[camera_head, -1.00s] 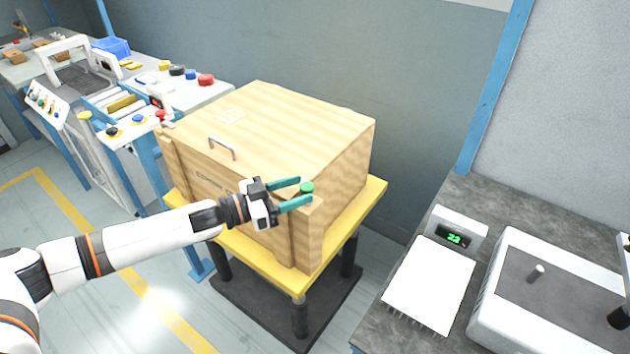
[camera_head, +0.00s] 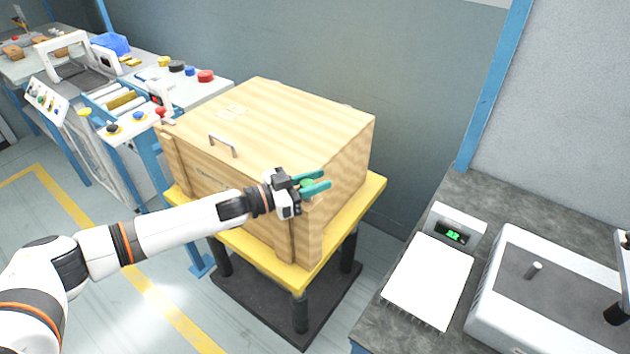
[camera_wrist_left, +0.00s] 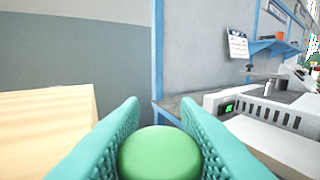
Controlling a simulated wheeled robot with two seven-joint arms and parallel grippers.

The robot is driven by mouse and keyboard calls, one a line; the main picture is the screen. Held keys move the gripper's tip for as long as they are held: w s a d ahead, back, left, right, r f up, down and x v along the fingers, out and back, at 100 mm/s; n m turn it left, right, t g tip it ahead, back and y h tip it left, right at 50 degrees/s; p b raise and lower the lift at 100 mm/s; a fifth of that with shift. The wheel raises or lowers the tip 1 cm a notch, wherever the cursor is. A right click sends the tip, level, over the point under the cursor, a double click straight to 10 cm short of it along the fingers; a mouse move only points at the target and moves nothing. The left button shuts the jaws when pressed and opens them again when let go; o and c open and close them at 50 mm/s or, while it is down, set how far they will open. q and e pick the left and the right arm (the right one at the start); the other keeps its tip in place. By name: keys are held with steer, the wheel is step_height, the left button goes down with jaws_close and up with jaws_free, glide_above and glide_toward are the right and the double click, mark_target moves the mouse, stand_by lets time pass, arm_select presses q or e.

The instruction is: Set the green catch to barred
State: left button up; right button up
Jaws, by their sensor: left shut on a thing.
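The green catch (camera_head: 306,185) is a round green knob at the front right corner of the wooden crate (camera_head: 270,110). My left gripper (camera_head: 314,183) reaches it from the left, with one teal finger on each side, and is shut on it. In the left wrist view the green catch (camera_wrist_left: 160,153) fills the space between the two fingers. Whether the catch stands at barred cannot be told, as no marking shows. My right gripper is not in view.
The crate stands on a yellow-topped table (camera_head: 350,222). At the right a dark bench (camera_head: 400,300) bears a scale (camera_head: 428,280) and a grey machine (camera_head: 540,300). Another workbench with coloured knobs (camera_head: 205,76) is at the back left. A grey wall is behind.

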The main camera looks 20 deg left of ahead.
arm_select(q)
steer(key=shift+n+t+y, duration=0.3)
steer(key=shift+n+t, duration=0.1)
steer(key=shift+n+t+y+p, duration=0.45)
steer(key=shift+n+t+y, duration=0.15)
steer(key=shift+y, duration=0.1)
steer(key=n+t+y, duration=0.1)
steer(key=n+t+y+p, duration=0.1)
steer(key=y, duration=0.1)
steer(key=n+t+y+p, duration=0.1)
steer(key=n+y, duration=0.1)
steer(key=shift+w+a, duration=0.15)
steer(key=shift+a, duration=0.15)
steer(key=shift+w+a+n+t+y+p, duration=0.15)
steer(key=shift+n+t+y, duration=0.15)
steer(key=shift+n+y, duration=0.65)
steer(key=shift+s+a+n+t+y+p, duration=0.15)
steer(key=shift+n+t+y, duration=0.2)
steer(key=shift+y, duration=1.1)
steer(key=shift+w+a+y, duration=0.1)
steer(key=shift+w+y, duration=0.05)
steer(key=shift+y, duration=0.15)
steer(key=o, duration=1)
